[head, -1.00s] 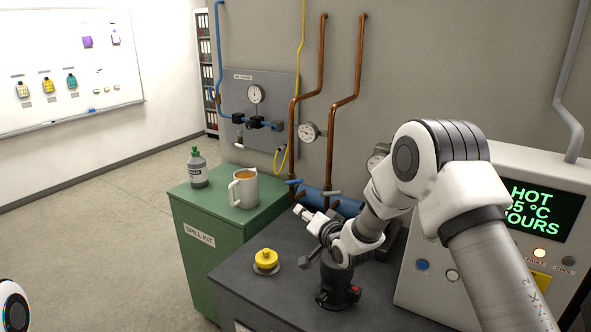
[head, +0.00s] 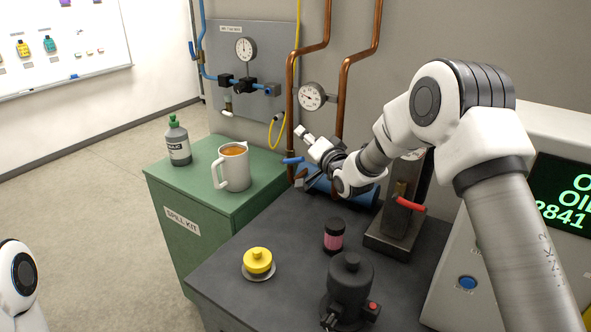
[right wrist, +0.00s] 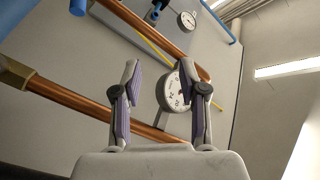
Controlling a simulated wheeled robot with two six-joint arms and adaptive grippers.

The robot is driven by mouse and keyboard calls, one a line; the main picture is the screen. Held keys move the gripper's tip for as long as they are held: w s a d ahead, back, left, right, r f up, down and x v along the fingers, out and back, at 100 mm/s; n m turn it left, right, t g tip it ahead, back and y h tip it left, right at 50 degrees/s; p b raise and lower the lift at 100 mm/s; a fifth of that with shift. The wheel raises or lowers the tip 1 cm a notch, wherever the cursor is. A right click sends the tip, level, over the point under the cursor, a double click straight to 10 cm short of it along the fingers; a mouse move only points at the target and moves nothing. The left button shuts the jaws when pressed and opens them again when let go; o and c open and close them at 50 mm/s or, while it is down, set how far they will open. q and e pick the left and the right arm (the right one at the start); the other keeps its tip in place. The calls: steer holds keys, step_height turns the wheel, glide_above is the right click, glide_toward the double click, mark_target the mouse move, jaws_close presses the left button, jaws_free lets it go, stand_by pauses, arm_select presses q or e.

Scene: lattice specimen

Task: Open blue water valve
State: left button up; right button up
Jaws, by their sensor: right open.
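The blue valve lever (head: 293,160) sits low on the left copper pipe (head: 291,110) and lies roughly crosswise to it. My right gripper (head: 307,136) is open and empty, just above and right of the lever in the head view, apart from it as far as I can tell. In the right wrist view the open fingers (right wrist: 165,90) frame a copper pipe and a round gauge (right wrist: 172,92). A blue end (right wrist: 78,6), perhaps the lever, shows at the top left there, outside the fingers. My left gripper is out of view; only part of my left arm shows.
A green cabinet (head: 184,222) carries a mug (head: 233,170) and a bottle (head: 178,143). A pressure gauge (head: 312,96) hangs between the pipes.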

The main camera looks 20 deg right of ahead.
steer(key=b, duration=0.9)
glide_toward(296, 161)
steer(key=w, duration=0.6)
steer(key=w+p, duration=0.1)
steer(key=w, duration=0.1)
steer(key=w+p, duration=0.1)
steer(key=w, duration=0.2)
steer(key=shift+a+f, duration=0.15)
steer(key=shift+a, duration=0.2)
steer(key=shift+s, duration=0.1)
steer(key=shift+c, duration=0.3)
jaws_close()
